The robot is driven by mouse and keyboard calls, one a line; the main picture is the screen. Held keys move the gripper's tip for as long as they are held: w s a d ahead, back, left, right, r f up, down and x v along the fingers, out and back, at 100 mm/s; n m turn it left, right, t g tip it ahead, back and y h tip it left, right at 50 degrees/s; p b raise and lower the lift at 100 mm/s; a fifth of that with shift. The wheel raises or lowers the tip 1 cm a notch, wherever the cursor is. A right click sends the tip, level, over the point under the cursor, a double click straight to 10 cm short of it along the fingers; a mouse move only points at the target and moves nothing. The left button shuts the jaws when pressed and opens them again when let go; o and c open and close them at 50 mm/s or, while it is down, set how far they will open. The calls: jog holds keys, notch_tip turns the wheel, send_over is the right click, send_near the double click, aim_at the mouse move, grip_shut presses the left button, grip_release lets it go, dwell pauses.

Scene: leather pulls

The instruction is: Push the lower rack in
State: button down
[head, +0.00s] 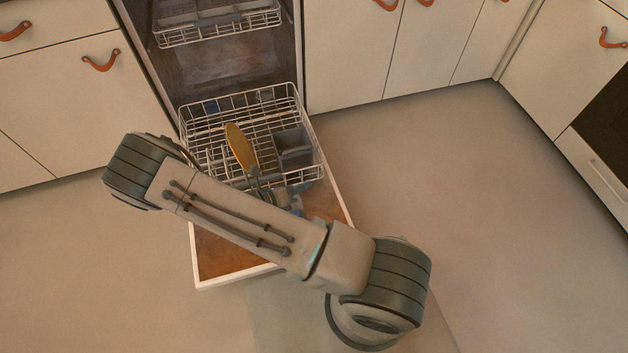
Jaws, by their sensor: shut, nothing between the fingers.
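The lower rack (185,130) is a white wire basket, pulled part of the way out of the dishwasher over the open door (222,262). A yellow-orange oval item (240,147) stands in it, with a grey cutlery basket (293,149) at its right. My gripper (258,177) is at the front part of the rack, shut and with nothing in it. My arm covers much of it and the rack's front left corner, so I cannot tell whether it touches the rack.
The upper rack (218,31) is above, at the dishwasher's mouth. Cream cabinets with leather pulls (101,62) stand on both sides. An oven (606,125) is at the far right. The floor (440,170) right of the door is clear.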

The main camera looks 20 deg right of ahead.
notch_tip(320, 180, down, 15)
jog(key=w+n+t+y+b, duration=0.15)
jog(key=n+t+b, duration=0.5)
jog(key=n, duration=0.65)
jog(key=t, duration=0.2)
send_near(320, 166)
jog(key=d, duration=0.4)
jog(key=w+b, duration=0.2)
jog(key=w, duration=0.1)
jog(key=shift+r+n, duration=0.1)
jog(key=shift+n, duration=0.2)
jog(key=shift+w+r+b, duration=0.15)
jog(key=shift+w+b, duration=0.15)
jog(key=shift+w, duration=0.2)
